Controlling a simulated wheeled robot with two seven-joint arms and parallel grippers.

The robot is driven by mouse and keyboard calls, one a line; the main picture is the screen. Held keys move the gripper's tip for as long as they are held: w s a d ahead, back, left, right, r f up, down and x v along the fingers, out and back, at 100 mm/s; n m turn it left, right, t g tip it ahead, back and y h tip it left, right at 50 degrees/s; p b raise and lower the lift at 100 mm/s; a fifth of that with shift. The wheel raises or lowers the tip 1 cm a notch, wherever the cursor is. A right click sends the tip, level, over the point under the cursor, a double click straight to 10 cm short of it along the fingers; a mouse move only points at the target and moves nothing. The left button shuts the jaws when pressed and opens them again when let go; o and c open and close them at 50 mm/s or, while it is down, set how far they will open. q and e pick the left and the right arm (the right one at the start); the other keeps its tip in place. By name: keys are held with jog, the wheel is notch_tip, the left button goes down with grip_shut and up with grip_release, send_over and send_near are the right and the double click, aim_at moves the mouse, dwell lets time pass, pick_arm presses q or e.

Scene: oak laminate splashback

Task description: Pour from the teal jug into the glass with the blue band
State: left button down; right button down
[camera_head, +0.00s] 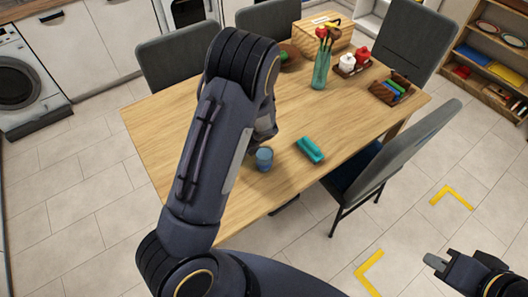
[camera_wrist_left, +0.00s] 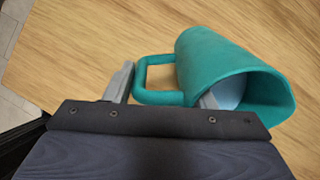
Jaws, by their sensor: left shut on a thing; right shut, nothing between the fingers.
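The teal jug (camera_wrist_left: 225,60) fills the upper right of the left wrist view, tilted with its wide mouth toward the camera. My left gripper (camera_wrist_left: 164,92) is shut on its handle; one finger shows left of the handle and the other is partly hidden by the jug. Something pale blue shows inside the mouth. My right gripper (camera_head: 436,260) is shut and empty, off the table.
Grey chairs (camera_head: 400,150) surround the table.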

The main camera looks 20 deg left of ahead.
pick_arm(q)
jog(key=a+h, duration=0.1)
jog(key=f+h, duration=0.1)
jog(key=a+h, duration=0.1)
jog(key=shift+a+f+h+p, duration=0.25)
jog(key=shift+a+h+p, duration=0.05)
jog(key=shift+a+f+h, duration=0.2)
jog(key=shift+a+h, duration=0.3)
jog(key=shift+h, duration=0.5)
jog(key=shift+w, duration=0.1)
jog(key=shift+d, duration=0.1)
